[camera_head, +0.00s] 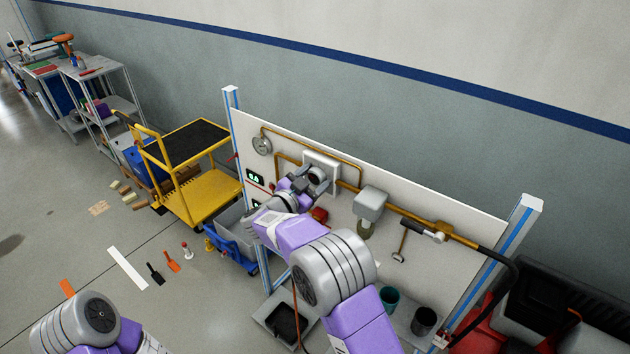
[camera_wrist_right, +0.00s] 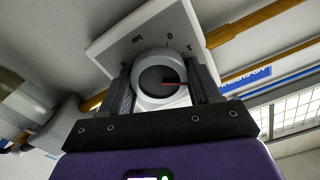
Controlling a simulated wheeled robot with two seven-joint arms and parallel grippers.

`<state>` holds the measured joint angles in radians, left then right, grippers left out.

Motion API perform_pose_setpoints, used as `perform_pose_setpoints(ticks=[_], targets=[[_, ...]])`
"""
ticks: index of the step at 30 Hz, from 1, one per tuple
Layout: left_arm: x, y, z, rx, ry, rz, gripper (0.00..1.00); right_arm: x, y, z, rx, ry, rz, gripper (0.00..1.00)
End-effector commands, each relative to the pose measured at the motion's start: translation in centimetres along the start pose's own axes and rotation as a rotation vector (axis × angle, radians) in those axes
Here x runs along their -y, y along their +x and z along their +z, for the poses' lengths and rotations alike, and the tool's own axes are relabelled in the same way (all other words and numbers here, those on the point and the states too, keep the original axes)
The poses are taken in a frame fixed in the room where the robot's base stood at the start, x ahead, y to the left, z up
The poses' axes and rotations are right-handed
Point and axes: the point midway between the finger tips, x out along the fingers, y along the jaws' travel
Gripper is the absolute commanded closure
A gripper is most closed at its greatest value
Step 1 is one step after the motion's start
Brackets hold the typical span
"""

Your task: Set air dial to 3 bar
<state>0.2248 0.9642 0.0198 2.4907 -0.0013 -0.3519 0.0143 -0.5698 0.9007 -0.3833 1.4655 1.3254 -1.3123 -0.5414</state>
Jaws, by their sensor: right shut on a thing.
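The air dial (camera_head: 318,173) is a round grey knob on a white square plate (camera_head: 333,168) on the upright panel. In the right wrist view, the dial (camera_wrist_right: 160,84) has a dark centre and a red pointer line toward picture right; a few marks on its plate (camera_wrist_right: 118,48) are too small to read surely. My right gripper (camera_head: 310,181) has its fingers on both sides of the knob, shut on it; it also shows in the right wrist view (camera_wrist_right: 162,90). My left gripper is out of view; only part of that arm shows at bottom left.
A round gauge (camera_head: 262,144) and green digital displays (camera_head: 254,176) sit left of the dial. Brass pipes (camera_head: 400,211) and a grey box (camera_head: 370,203) are on the panel (camera_head: 455,225). A yellow cart (camera_head: 205,196) stands left; cups (camera_head: 424,320) are below.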

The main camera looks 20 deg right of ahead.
Motion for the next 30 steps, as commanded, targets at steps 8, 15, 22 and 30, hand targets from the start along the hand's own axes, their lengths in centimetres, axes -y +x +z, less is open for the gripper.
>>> perform_pose_setpoints(ticks=[8,15,22,30], targets=[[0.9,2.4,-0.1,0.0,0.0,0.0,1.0,-0.2,0.0,0.3,-0.001,0.207,0.001,0.68],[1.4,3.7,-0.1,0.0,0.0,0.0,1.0,-0.2,0.0,0.2,-0.001,0.345,0.0,0.68],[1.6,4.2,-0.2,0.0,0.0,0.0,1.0,-0.2,0.0,0.1,-0.001,0.415,0.0,0.68],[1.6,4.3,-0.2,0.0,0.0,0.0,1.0,-0.2,0.0,0.0,-0.001,0.432,0.001,0.68]])
